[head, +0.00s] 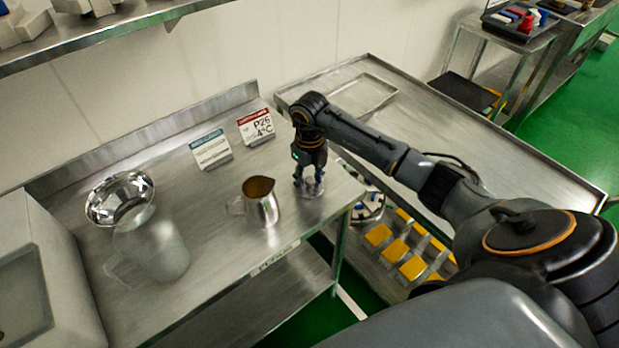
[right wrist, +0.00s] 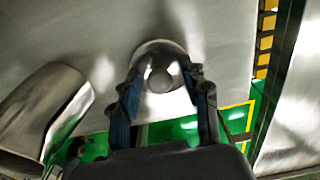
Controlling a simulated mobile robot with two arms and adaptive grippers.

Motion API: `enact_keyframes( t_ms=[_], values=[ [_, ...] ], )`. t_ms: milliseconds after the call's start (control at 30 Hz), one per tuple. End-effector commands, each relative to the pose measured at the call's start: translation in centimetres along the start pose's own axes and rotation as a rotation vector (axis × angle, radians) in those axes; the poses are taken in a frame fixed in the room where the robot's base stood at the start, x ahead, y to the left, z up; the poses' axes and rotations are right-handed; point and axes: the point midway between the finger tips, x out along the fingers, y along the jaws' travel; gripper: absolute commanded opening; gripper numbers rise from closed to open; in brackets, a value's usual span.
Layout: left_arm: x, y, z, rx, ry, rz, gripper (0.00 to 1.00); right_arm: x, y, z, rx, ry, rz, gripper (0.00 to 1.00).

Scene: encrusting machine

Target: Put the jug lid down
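The jug lid (head: 312,188) is a small round shiny metal piece at the table's right end, beside the metal jug (head: 262,202). In the right wrist view the lid (right wrist: 160,62) shows a rounded dome just beyond my fingertips. My right gripper (head: 308,180) points down over the lid; its fingers (right wrist: 165,85) stand apart on either side of the lid, with a gap around its middle. The lid seems to rest on the steel table (head: 215,235); its underside is hidden. The jug is upright and uncovered, with brown contents. My left gripper is out of view.
A frosted pitcher (head: 155,250) and a shiny bowl (head: 120,197) stand at the left. Two sign cards (head: 211,150) stand behind the jug. The table's front and right edges are close to the lid. A second steel table (head: 450,135) lies to the right.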

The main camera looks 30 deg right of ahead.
Motion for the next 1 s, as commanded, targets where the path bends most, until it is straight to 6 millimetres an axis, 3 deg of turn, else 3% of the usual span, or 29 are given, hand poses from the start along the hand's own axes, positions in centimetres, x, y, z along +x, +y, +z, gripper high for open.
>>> enact_keyframes(
  t_ms=[267, 700, 1000],
  values=[
    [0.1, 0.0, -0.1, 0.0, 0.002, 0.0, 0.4, -1.2, 0.0, 0.1, -0.001, -0.004, 0.0, 0.46],
    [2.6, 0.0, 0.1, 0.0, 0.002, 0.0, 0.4, -9.9, -0.1, 0.1, -0.001, -0.004, -0.001, 0.46],
    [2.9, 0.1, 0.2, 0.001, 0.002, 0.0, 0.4, -12.3, 0.0, 0.0, 0.0, 0.0, 0.0, 0.46]
  ],
)
